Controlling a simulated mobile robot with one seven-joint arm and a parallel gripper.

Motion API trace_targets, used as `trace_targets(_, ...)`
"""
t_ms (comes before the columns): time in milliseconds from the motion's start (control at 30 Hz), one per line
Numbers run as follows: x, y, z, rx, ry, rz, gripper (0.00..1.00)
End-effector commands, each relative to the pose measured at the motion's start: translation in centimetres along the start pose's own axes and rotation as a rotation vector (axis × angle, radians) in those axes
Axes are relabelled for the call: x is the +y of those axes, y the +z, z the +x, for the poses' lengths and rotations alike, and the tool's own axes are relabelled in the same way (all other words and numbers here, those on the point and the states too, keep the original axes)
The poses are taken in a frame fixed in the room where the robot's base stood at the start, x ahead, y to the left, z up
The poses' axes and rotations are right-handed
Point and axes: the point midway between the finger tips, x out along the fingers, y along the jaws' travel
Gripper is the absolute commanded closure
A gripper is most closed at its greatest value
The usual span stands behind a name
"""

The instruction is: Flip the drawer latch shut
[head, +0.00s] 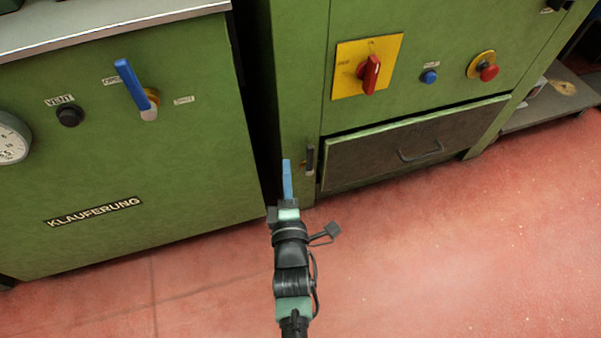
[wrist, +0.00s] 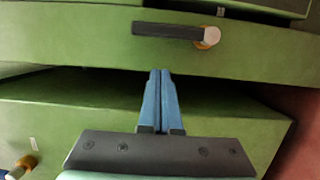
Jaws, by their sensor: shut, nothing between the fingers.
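The drawer latch (head: 310,158) is a small dark bar on the green cabinet post, just left of the drawer. It stands upright in the head view, beside the drawer front and not across it. In the wrist view the latch (wrist: 167,30) shows as a dark bar with a white and orange pivot at its right end. The drawer (head: 415,142) is a dark panel with a looped handle; I cannot tell whether it is fully in. My gripper (head: 287,165) is shut and empty, its blue fingers left of the latch and apart from it. They also show in the wrist view (wrist: 160,75).
A left green cabinet (head: 170,175) carries a blue lever (head: 130,85), a black vent knob (head: 69,116) and a gauge (head: 10,140). A dark gap separates the cabinets. Above the drawer are a red rotary switch (head: 370,74), blue button and red knob. The red floor is clear.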

Motion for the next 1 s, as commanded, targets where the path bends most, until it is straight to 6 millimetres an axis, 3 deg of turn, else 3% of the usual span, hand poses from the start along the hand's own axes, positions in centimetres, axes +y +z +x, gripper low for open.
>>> trace_targets(433, 0.3, 2.7, 0.7, 0.001, 0.000, 0.001, 1.00)
trace_targets(1000, 0.3, 2.9, 0.7, 0.003, -0.003, 0.012, 1.00)
